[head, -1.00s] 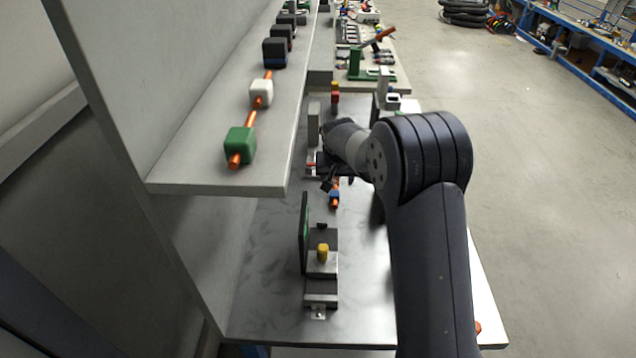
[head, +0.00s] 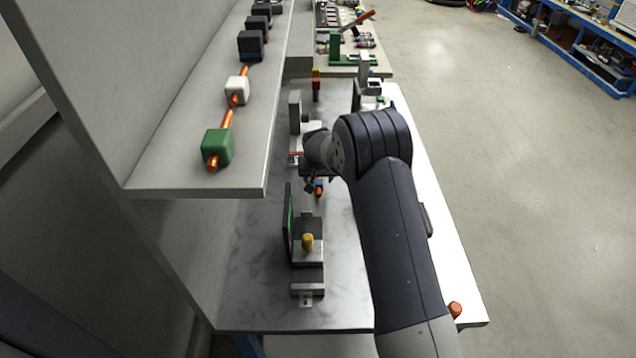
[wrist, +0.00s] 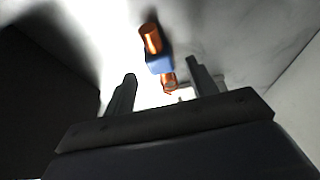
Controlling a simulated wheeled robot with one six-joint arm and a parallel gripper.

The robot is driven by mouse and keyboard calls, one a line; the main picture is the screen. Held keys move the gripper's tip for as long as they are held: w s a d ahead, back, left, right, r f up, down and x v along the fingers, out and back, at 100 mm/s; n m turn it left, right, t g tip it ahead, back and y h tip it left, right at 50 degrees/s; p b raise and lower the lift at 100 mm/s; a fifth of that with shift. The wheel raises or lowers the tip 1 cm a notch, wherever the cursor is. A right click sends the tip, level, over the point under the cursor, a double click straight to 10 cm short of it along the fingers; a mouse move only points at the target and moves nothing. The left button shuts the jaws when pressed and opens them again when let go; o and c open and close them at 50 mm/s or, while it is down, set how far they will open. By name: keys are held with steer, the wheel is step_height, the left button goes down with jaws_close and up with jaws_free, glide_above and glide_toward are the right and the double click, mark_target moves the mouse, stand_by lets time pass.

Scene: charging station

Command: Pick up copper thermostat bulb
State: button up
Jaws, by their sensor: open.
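The copper thermostat bulb appears to be the copper cylinder (wrist: 151,38) with a blue block around its middle. In the wrist view it lies ahead of my gripper (wrist: 161,70), in line with the gap between the two spread fingers. The fingers are open, with nothing clasped. In the head view the blue-and-copper piece (head: 319,187) shows just beside my gripper (head: 309,184), low over the grey bench. My wrist and arm hide part of that area, and contact cannot be told.
A shelf (head: 170,170) at left holds a green block (head: 217,147) and a white block (head: 237,90) on copper rods. A fixture with a yellow knob (head: 307,241) stands nearer on the bench. A grey upright block (head: 295,111) stands behind my gripper.

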steer(key=shift+x, duration=1.05)
steer(key=shift+c, duration=0.3)
steer(key=c, duration=1.1)
steer(key=shift+r, duration=0.15)
